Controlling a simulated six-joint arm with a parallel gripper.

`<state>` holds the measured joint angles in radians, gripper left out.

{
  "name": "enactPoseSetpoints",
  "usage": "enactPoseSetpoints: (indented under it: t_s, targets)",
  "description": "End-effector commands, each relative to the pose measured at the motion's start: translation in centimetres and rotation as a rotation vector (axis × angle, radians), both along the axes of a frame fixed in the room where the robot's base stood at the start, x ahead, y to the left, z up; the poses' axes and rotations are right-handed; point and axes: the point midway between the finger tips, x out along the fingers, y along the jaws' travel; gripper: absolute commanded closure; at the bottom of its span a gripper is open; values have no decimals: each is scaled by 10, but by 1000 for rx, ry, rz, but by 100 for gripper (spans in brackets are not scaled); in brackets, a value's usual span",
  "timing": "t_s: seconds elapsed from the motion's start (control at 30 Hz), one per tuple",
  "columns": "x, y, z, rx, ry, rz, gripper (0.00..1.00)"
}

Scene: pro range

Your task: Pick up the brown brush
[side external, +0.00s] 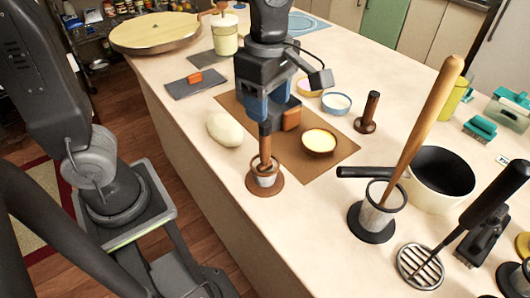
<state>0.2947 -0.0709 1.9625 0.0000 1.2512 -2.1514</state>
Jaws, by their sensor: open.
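A brown brush (265,146) stands upright in a small grey holder (266,177) on a round brown base near the counter's left edge. My gripper (264,118) points down with its blue fingers at the top of the brush's handle. The jaws are open, and the fingers hide the handle's upper end. I cannot tell whether they touch it.
A brown mat (322,174) carries a bowl (319,152) and an orange-brown block (291,119) close to my gripper. A pale dough lump (225,129) lies left. A dark-brown handled tool (370,109), a tall wooden handle (425,125) and a black pan (442,172) stand right.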

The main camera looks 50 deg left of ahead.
Motion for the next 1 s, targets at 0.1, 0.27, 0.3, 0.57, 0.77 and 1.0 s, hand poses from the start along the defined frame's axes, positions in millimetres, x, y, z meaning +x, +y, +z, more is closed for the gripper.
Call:
enactPoseSetpoints:
  t_s: [0.1,0.27,0.3,0.57,0.77,1.0]
  targets:
    - [0,1,-22,1,3,0,46]
    - [0,1,-36,0,1,-1,46]
    - [0,1,-38,0,0,-1,46]
    - [-2,7,-69,1,3,-1,46]
    - [-1,6,-89,0,1,-2,46]
    - [-1,6,-90,0,-1,-2,46]
